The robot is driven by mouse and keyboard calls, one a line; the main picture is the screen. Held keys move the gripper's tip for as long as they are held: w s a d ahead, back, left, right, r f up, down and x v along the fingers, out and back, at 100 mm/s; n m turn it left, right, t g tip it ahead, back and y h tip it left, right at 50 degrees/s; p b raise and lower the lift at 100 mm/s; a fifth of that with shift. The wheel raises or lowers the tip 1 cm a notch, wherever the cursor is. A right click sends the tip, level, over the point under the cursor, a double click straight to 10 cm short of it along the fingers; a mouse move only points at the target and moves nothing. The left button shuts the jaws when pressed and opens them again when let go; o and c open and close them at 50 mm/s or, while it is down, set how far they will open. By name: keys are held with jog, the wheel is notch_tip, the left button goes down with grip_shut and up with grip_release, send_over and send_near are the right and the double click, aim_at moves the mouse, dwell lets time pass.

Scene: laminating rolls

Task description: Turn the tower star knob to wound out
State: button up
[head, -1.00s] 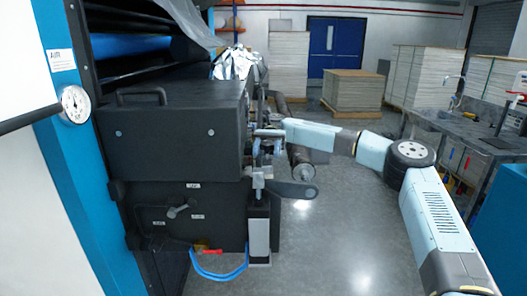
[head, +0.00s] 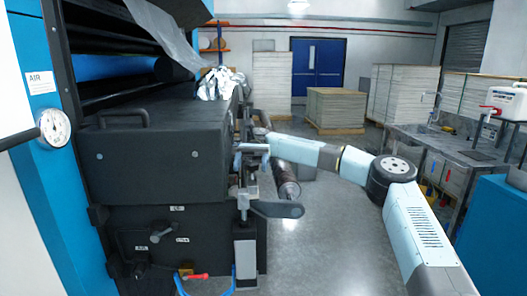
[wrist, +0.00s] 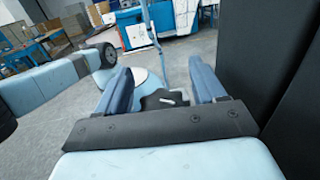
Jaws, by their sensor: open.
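The tower star knob (wrist: 158,101) shows in the wrist view as a dark lobed shape with a pale mark, between the fingers of my gripper (wrist: 160,90). The two blue fingers stand apart, one on each side of it. I cannot tell whether either finger touches the knob. In the head view my gripper (head: 246,152) is at the right end of the black machine housing (head: 150,155), above a grey upright tower (head: 246,245). The knob cannot be made out there among the gripper and machine parts.
A dark panel (wrist: 250,50) stands close to the right finger in the wrist view. In the head view a grey lever-like plate (head: 277,209) juts out below my gripper, and a dark roller (head: 287,181) lies behind. Open floor (head: 330,235) extends to the right.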

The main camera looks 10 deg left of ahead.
jog(key=s+d+r, duration=0.7)
jog(key=s+r, duration=0.4)
jog(key=s, duration=0.1)
jog(key=shift+d, duration=0.15)
dwell(0.4)
